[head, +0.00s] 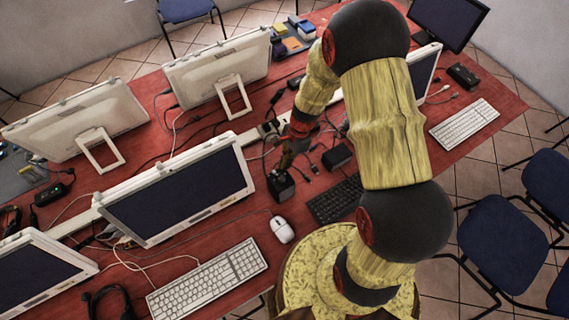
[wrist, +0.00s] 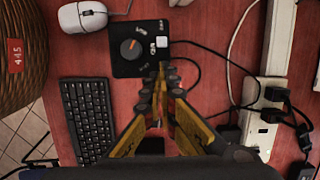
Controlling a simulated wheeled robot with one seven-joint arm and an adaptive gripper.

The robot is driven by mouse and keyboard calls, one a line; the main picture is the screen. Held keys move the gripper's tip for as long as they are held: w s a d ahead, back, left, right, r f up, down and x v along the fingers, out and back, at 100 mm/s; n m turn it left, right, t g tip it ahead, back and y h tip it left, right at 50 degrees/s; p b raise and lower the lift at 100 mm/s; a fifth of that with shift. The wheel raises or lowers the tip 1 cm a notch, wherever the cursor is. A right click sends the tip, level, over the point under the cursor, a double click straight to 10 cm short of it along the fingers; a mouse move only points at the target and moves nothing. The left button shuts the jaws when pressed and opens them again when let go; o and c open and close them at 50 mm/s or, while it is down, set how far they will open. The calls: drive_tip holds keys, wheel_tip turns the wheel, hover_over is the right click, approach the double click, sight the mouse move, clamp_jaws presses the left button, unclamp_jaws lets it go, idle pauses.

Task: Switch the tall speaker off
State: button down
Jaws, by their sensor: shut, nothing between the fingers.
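A black box-shaped speaker (head: 281,188) stands on the red table, left of the black keyboard. In the head view my gripper (head: 285,164) is just above and behind the speaker; contact cannot be told.
A white mouse (head: 281,229) and black keyboard (head: 335,199) are close by. Another black box (head: 337,156) stands behind the keyboard. A white power strip (wrist: 273,60) with black plugs and loose cables lies beyond. Monitors (head: 178,190) stand at left.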

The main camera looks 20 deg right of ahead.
drive_tip(key=d+p+v, duration=0.1)
drive_tip(key=d+v, duration=0.1)
drive_tip(key=v, duration=0.8)
drive_tip(key=shift+w, duration=0.3)
drive_tip(key=shift+s, duration=0.15)
